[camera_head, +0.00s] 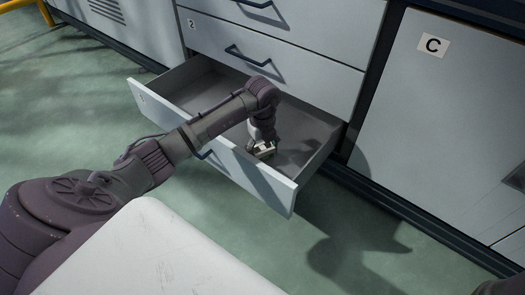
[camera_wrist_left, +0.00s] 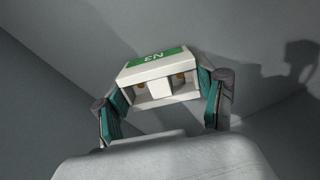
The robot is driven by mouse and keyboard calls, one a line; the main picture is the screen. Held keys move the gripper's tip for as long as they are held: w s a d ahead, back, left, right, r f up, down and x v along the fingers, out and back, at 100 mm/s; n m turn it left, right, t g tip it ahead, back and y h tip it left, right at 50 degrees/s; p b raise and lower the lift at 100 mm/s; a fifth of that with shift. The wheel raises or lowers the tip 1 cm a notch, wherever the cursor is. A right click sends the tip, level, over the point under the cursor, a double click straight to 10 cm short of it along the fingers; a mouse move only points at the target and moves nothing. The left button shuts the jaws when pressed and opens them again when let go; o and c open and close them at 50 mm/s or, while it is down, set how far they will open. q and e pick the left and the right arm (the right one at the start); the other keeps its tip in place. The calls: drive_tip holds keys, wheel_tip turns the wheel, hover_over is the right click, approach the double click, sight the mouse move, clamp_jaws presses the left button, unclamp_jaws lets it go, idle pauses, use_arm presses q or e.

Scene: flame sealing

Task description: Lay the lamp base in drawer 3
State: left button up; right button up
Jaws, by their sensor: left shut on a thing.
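The open drawer 3 (camera_head: 310,171) sticks out below drawer 2 in the head view. My left arm reaches over its front. My left gripper (camera_head: 262,148) is inside the drawer, pointing down. It is shut on the lamp base (camera_head: 266,150), a small whitish block. In the left wrist view the lamp base (camera_wrist_left: 160,91) shows a green label that looks like "N3", upside down, and a hollow side with yellowish bits. My left gripper's teal finger pads (camera_wrist_left: 163,98) press its two sides. Whether the base touches the drawer floor cannot be told. My right gripper is not in view.
The shut drawer 2 (camera_head: 300,47) with a dark handle is just above. A cabinet door marked C (camera_head: 440,120) stands to the right. The drawer floor around the lamp base looks bare. The green floor (camera_head: 75,120) is clear at left.

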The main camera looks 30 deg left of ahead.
use_arm(q)
drive_tip(key=o, duration=1.1)
drive_tip(key=shift+f, duration=0.1)
drive_tip(key=shift+o, duration=0.2)
